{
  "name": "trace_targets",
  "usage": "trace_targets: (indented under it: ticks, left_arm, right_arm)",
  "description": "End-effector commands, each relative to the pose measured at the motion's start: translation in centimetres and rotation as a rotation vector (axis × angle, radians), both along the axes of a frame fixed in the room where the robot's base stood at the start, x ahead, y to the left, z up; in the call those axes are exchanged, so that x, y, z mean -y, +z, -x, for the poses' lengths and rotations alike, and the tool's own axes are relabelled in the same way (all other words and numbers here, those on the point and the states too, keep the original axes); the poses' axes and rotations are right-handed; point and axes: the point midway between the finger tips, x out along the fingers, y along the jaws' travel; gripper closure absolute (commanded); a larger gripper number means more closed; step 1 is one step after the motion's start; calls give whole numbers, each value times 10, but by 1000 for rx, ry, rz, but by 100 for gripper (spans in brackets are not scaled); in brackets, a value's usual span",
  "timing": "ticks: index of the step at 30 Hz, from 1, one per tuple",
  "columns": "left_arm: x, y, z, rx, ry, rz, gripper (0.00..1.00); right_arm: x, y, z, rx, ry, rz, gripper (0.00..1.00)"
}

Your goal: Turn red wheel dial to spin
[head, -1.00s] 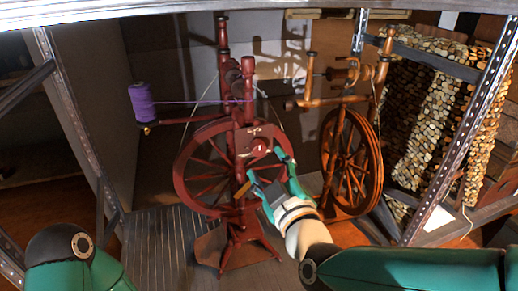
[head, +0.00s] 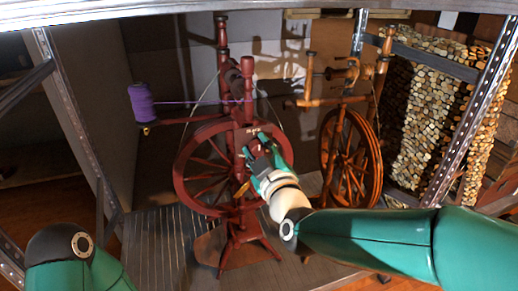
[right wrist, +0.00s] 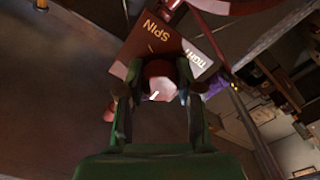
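The spinning wheel (head: 183,170) is dark red wood and stands left of centre in the head view. Its red dial (right wrist: 160,80) sits between my right gripper's fingers in the right wrist view and has a white mark. The label plate (right wrist: 152,38) beside it reads SPIN and, at its right, TIGHT. My right gripper (right wrist: 158,92) reaches around the dial with one finger on each side; I cannot tell whether both fingers press on it. In the head view my right gripper (head: 262,150) covers the dial. My left gripper is out of view.
A purple yarn spool (head: 141,102) stands at the left, its thread running to the wheel. A brown spinning wheel (head: 350,160) stands close on the right. Metal shelf posts (head: 75,120) flank both sides. A pebbled panel (head: 440,110) is at the right.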

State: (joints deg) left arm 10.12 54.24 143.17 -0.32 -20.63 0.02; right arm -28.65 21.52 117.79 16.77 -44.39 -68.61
Motion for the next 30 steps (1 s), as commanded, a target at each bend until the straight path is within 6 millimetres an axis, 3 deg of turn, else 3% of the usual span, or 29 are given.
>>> trace_targets:
  ticks: [1,4,17,30]
  left_arm:
    - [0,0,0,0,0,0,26]
    - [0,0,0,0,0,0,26]
    - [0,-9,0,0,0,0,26]
    - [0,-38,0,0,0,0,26]
  right_arm:
    - [-1,0,0,-1,2,1,83]
    - [-1,0,0,-1,2,1,99]
    - [0,-2,0,-22,1,-71,100]
    - [-1,-3,1,-127,3,-394,100]
